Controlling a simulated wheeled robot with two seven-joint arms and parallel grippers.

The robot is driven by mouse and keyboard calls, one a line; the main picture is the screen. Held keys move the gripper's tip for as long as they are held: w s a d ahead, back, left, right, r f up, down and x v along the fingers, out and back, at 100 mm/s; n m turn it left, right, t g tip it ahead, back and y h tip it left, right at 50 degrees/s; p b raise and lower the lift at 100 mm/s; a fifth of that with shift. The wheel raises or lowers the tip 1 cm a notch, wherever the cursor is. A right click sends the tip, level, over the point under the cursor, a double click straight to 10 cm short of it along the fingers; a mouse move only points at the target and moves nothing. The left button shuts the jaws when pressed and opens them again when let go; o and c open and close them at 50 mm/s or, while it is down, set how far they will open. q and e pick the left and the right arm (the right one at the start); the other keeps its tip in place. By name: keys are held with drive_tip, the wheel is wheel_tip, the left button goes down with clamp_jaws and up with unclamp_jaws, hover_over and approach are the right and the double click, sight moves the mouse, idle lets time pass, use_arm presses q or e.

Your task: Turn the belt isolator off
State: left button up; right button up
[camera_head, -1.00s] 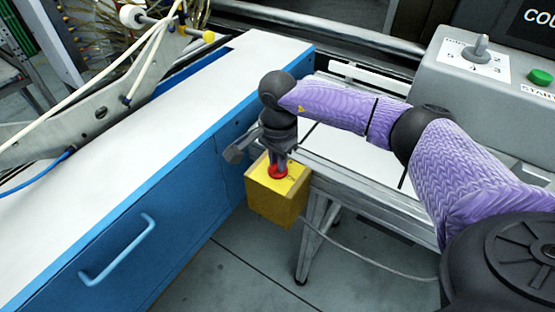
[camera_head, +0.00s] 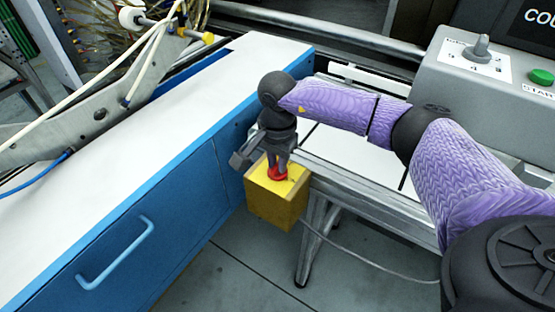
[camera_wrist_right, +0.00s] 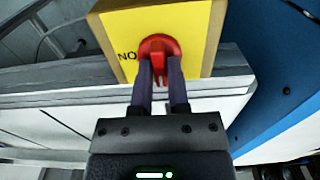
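The belt isolator is a yellow box (camera_head: 275,202) with a red rotary knob (camera_head: 277,173) on its top face, at the end of the metal frame. My right gripper (camera_head: 278,168) points down at the knob from above. In the right wrist view its two fingers (camera_wrist_right: 160,88) straddle the red knob's grip (camera_wrist_right: 157,52), with red filling the narrow gap between them. Letters reading "NO" in this view show left of the knob on the yellow face (camera_wrist_right: 196,22). The fingers hide part of the knob. My left gripper is not in view.
A blue cabinet with a white top (camera_head: 165,135) stands close left of the box. A grey control box (camera_head: 470,95) with a selector and green button is at right. A cable (camera_head: 370,266) runs from the yellow box over the floor.

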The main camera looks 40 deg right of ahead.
sight(277, 164)
drive_tip(key=o, duration=0.4)
drive_tip(key=shift+c, duration=0.2)
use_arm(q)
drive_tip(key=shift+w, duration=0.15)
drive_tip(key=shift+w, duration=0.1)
use_arm(e)
drive_tip(key=shift+r, duration=0.1)
use_arm(q)
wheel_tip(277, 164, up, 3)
drive_tip(key=p, duration=0.3)
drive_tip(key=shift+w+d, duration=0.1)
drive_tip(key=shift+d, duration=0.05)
use_arm(e)
wheel_tip(277, 164, up, 10)
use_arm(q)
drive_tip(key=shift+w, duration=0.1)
